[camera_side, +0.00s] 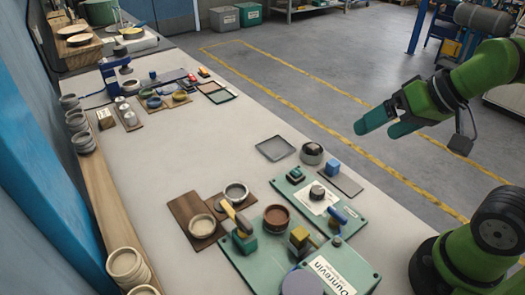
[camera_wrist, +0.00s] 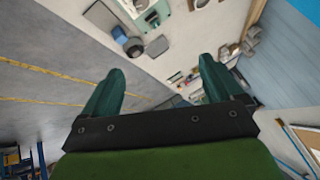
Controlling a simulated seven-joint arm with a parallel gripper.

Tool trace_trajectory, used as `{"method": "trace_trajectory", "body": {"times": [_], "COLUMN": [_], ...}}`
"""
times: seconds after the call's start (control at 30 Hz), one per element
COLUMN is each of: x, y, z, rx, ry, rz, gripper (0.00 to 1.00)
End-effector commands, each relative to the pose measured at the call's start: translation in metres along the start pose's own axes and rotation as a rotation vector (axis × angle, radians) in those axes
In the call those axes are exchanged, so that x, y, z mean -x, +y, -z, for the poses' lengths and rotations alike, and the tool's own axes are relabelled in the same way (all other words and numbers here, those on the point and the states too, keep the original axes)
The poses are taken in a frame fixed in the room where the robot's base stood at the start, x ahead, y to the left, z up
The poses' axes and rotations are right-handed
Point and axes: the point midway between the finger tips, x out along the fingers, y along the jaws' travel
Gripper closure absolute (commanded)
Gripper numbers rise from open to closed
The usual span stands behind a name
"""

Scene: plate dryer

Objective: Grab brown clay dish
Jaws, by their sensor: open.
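My gripper (camera_side: 378,126) is raised off the right edge of the table, well above and to the right of the dish. Its two green fingers stand apart with nothing between them in the wrist view (camera_wrist: 162,68).
Yellow-handled tools (camera_side: 236,220) and a green block stand close left of the dish. A pale bowl (camera_side: 201,226) sits on a brown board (camera_side: 183,208). A grey cup (camera_side: 312,153) and flat tray (camera_side: 275,148) lie farther back. The table's middle (camera_side: 190,150) is clear.

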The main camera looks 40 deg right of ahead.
Motion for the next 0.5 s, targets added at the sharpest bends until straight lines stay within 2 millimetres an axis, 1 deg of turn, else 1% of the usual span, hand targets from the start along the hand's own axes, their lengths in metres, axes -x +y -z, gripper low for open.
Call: {"method": "trace_trajectory", "body": {"times": [0.23,0.33,0.43,0.5], "x": [0.000,-0.011,-0.025,-0.037], "y": [-0.001,-0.008,-0.026,-0.043], "z": [-0.001,-0.008,-0.008,-0.007], "rx": [0.005,0.034,0.094,0.152], "ry": [-0.004,-0.058,-0.139,-0.216], "rz": [0.003,0.008,0.013,0.006], "gripper": [0.07,0.07,0.07,0.07]}}
